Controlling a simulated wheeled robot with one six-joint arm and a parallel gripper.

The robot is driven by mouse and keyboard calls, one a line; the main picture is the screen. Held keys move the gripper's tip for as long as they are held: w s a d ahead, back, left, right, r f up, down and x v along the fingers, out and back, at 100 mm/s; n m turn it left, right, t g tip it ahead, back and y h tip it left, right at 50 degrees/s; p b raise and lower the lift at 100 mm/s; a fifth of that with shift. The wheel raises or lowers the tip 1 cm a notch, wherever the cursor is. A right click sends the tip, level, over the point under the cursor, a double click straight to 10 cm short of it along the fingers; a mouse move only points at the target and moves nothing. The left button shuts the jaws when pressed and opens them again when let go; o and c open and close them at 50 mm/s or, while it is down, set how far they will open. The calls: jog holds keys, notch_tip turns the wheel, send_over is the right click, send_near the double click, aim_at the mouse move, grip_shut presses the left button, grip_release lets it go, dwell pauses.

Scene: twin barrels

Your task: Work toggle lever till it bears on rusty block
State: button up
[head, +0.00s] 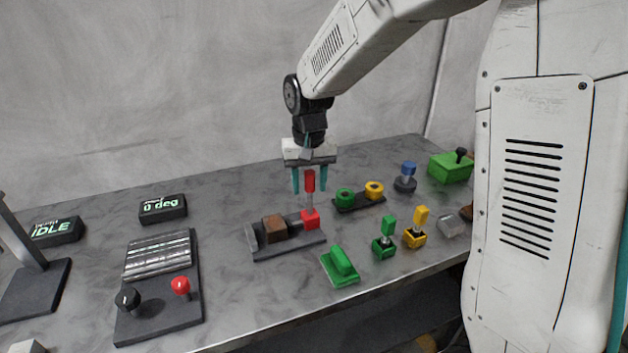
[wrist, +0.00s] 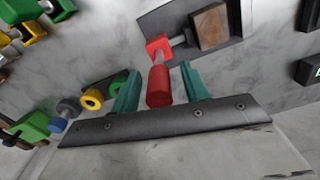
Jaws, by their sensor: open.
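The toggle lever has a red handle (head: 310,181) standing upright on a red base (head: 310,219) at the right end of a dark clamp plate (head: 290,243). The rusty block (head: 273,228) sits on the same plate, left of the red base. My gripper (head: 310,188) points down over the lever, its teal fingers open on either side of the red handle. In the wrist view the red handle (wrist: 159,86) lies between the fingers, with a gap visible on each side. The rusty block (wrist: 209,27) shows beyond it, apart from the handle.
A green block (head: 341,267) stands in front of the clamp. Green (head: 385,240) and yellow (head: 416,232) toggle pieces stand to the right. A tray with green and yellow rings (head: 359,195) is behind. A barrel-like rig (head: 160,255) lies left, with bare table between.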

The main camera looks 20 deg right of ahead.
grip_shut()
jog(key=shift+d, duration=0.35)
jog(key=shift+a, duration=0.1)
jog(key=d+f+y, duration=0.4)
jog(key=d+y, duration=0.3)
jog(key=y, duration=0.4)
jog(key=shift+d, duration=0.3)
jog(key=shift+f, duration=0.1)
